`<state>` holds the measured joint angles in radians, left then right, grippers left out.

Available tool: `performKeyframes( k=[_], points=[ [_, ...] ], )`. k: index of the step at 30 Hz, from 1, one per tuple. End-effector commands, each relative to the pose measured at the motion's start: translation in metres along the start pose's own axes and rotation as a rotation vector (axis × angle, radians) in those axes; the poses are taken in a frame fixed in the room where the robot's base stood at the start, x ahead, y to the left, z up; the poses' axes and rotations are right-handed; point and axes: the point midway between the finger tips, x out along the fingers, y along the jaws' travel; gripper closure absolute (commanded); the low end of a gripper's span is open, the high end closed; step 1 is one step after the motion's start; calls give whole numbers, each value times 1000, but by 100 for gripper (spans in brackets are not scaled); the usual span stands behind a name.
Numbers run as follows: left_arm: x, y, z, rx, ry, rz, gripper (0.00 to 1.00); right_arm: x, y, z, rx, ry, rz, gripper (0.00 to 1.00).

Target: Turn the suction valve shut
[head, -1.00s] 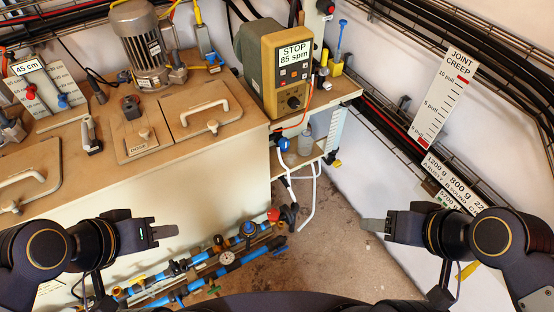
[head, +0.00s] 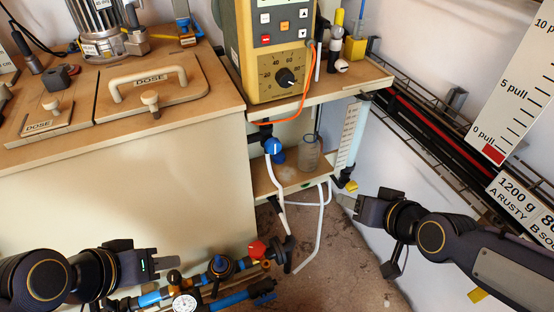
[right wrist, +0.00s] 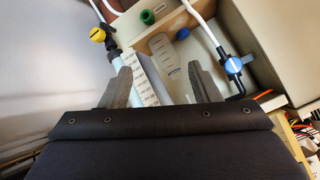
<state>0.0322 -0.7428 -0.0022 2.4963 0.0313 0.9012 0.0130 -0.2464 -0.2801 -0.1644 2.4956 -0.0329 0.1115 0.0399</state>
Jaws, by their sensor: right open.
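A blue valve (head: 273,147) with a white line on its knob hangs under the pump shelf, with white tubing below it. It also shows in the right wrist view (right wrist: 233,66), at the right. I see no label naming the suction valve. A red-handled valve (head: 257,249) sits lower, on the floor piping. My right gripper (head: 348,203) is open and empty, right of the blue valve and apart from it. In the right wrist view its two fingers (right wrist: 160,85) stand wide apart. My left gripper (head: 165,264) is low at the left, seen edge-on.
The yellow pump box (head: 275,50) stands on the wooden shelf (head: 345,80) above the valve. A clear beaker (head: 310,153) stands on the small lower shelf. A graduated tube (head: 353,130) hangs right of it. Cable trays run along the right wall. Bare floor (head: 345,265) lies below.

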Motion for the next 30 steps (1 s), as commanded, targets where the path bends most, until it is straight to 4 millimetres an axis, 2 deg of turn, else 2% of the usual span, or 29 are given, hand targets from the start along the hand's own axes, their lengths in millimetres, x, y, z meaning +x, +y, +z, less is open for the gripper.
performKeyframes(
  k=[1,5,9,15,18,23,30],
  points=[
    [0,0,0,0,0,0,64,15,-6,-3,-22,26,-12,44],
    [0,0,0,0,0,0,64,48,-25,-19,-87,151,-45,44],
    [0,0,0,0,0,0,64,79,-59,-29,-190,323,-108,44],
    [0,0,0,0,0,0,64,93,-103,-29,-316,525,-213,44],
    [0,0,0,0,0,0,64,92,-115,-28,-348,581,-247,44],
    [0,0,0,0,0,0,64,98,-124,-32,-363,614,-268,44],
    [3,-1,1,0,0,0,64,128,-137,-52,-363,615,-269,44]
  ],
)
